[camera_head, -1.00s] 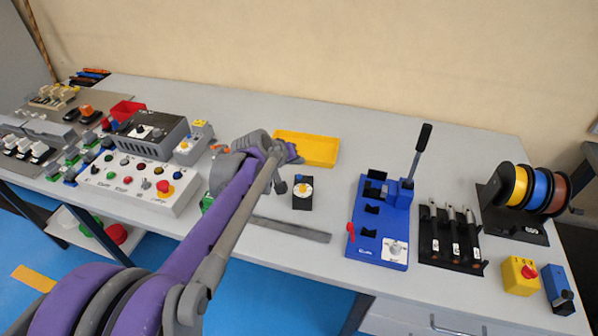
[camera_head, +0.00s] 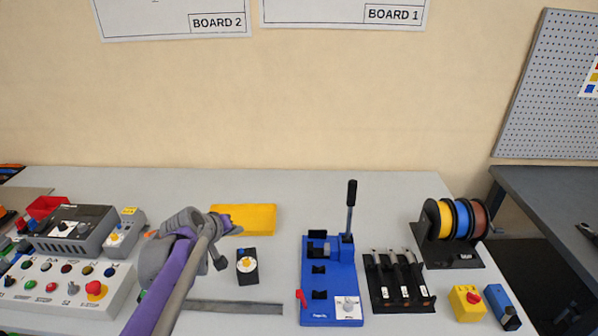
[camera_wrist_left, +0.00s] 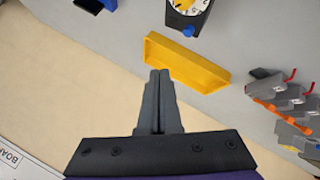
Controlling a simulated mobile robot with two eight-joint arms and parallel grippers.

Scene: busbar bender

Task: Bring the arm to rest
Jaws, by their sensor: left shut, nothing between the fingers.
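My left arm comes in from the bottom left of the head view. Its gripper (camera_head: 222,252) is small and partly hidden by the wrist there, just left of a black dial box. In the left wrist view, the gripper (camera_wrist_left: 158,75) has its two dark fingers together with nothing between them. It hangs above the table beside the yellow tray (camera_wrist_left: 200,75), which also shows in the head view (camera_head: 250,220). The tray looks empty. My right gripper does not show.
The blue bender (camera_head: 315,290) with its upright lever stands right of the dial box (camera_head: 247,266). A flat grey bar (camera_head: 235,307) lies near the front. A control panel (camera_head: 60,285) is at left; wire spools (camera_head: 455,220) are at right. The table behind the bender is clear.

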